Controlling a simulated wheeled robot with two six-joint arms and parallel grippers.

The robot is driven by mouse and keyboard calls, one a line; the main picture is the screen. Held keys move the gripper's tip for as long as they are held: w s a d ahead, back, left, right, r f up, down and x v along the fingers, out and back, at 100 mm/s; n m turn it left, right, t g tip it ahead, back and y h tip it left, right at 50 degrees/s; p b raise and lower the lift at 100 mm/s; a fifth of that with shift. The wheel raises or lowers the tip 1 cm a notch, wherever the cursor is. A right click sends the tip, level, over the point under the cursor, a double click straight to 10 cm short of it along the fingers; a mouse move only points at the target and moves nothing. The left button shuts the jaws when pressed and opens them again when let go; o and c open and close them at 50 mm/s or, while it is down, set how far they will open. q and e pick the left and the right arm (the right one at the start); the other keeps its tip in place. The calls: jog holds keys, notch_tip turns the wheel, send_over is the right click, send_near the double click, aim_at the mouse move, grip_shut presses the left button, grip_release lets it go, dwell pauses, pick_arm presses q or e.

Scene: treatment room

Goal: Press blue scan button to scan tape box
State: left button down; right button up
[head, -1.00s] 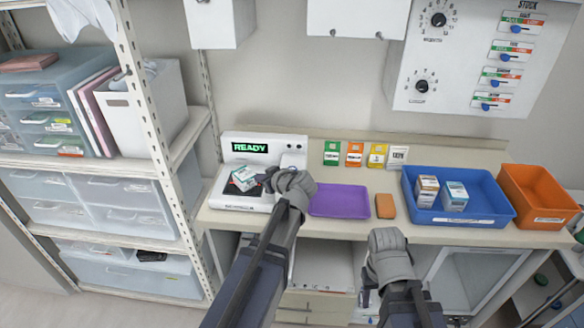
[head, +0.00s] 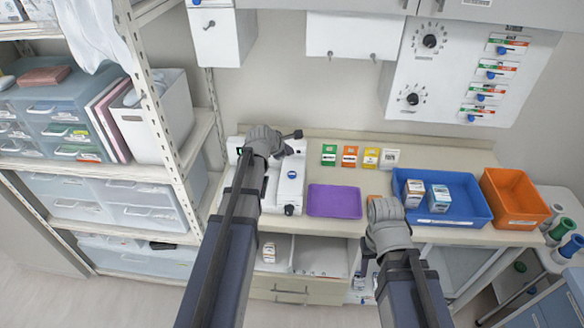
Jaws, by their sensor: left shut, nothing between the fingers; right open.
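The white scanner (head: 244,213) stands at the left end of the counter, mostly covered by my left arm. Only a sliver of its green-lit display (head: 240,151) shows. A blue button (head: 292,174) is visible on the white part at its right. My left gripper (head: 297,134) is shut and empty, above the scanner's back right and beyond the button in the picture; I cannot tell its height or any contact. The tape box cannot be made out; my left arm covers most of the scanner's plate. My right gripper (head: 366,268) is open and empty, low at the counter's front edge.
A purple tray (head: 334,213) lies right of the scanner, with colored cards (head: 350,156) behind it. A blue bin (head: 466,222) with boxes and an orange bin (head: 532,220) stand at right. A small box (head: 269,252) is on the shelf below. Shelving (head: 170,165) bounds the left.

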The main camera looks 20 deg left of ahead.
aim_at(290, 176)
pick_arm(q)
jog(key=shift+w+r, duration=0.2)
jog(key=shift+r, duration=0.15)
jog(key=shift+f, duration=0.15)
notch_tip(290, 176, down, 9)
jog(key=b, duration=0.8)
jog(key=shift+r+b, duration=0.2)
jog(key=shift+b, duration=0.2)
dwell(1.4)
jog(key=shift+f+b, duration=0.4)
jog(key=shift+f+b, duration=0.4)
dwell(0.6)
jog(key=shift+r, duration=0.15)
jog(key=shift+r+p, duration=0.75)
jog(key=shift+p, duration=0.1)
